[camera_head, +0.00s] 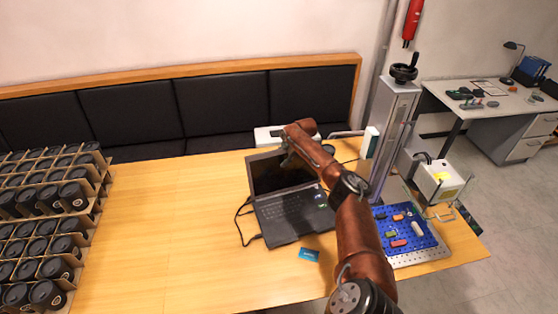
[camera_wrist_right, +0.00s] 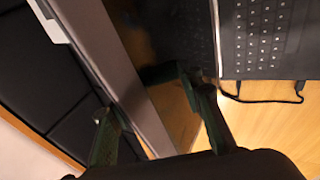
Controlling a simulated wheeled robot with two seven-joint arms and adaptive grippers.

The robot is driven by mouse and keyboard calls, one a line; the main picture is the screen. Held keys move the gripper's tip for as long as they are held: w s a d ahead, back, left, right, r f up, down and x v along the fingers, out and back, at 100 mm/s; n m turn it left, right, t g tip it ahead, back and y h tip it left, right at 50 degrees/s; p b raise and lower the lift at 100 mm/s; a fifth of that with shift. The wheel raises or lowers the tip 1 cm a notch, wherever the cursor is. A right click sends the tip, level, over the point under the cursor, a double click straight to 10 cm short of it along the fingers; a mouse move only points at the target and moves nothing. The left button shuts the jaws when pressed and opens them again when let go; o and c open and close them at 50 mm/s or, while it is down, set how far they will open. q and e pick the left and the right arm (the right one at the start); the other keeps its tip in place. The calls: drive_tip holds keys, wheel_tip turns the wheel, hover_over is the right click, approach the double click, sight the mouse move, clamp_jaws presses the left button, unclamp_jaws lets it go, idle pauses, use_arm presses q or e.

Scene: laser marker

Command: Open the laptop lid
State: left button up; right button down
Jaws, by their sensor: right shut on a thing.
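The black laptop (camera_head: 285,212) stands on the wooden table with its keyboard showing. Its lid (camera_head: 264,174) is raised, standing up at the back of the base with the dark screen toward the head camera. My right gripper (camera_head: 289,155) is at the lid's upper right part, and the arm hides that side of the screen. In the right wrist view the lid (camera_wrist_right: 105,55) passes between the two fingers of my right gripper (camera_wrist_right: 155,100), one finger on each side, and the gripper is shut on it. The keyboard also shows there (camera_wrist_right: 264,38). My left gripper is not in view.
A blue card (camera_head: 309,254) lies in front of the laptop. A blue perforated plate (camera_head: 408,232) with small coloured parts sits beside the marker's column (camera_head: 388,130) at right. A rack of black cups (camera_head: 48,205) fills the left. The table between rack and laptop is clear.

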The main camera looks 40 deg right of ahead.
drive_tip(key=shift+s+d+f, duration=0.25)
drive_tip(key=shift+d+f, duration=0.05)
drive_tip(key=shift+d, duration=0.05)
drive_tip(key=c, duration=1.9)
unclamp_jaws()
drive_tip(key=shift+w+d+f, duration=0.1)
drive_tip(key=shift+f, duration=0.15)
drive_tip(key=shift+c, duration=1.3)
drive_tip(key=shift+r, duration=0.1)
drive_tip(key=v, duration=1.2)
drive_tip(key=shift+w+a+r, duration=0.15)
drive_tip(key=shift+a+r, duration=0.05)
drive_tip(key=shift+r, duration=0.05)
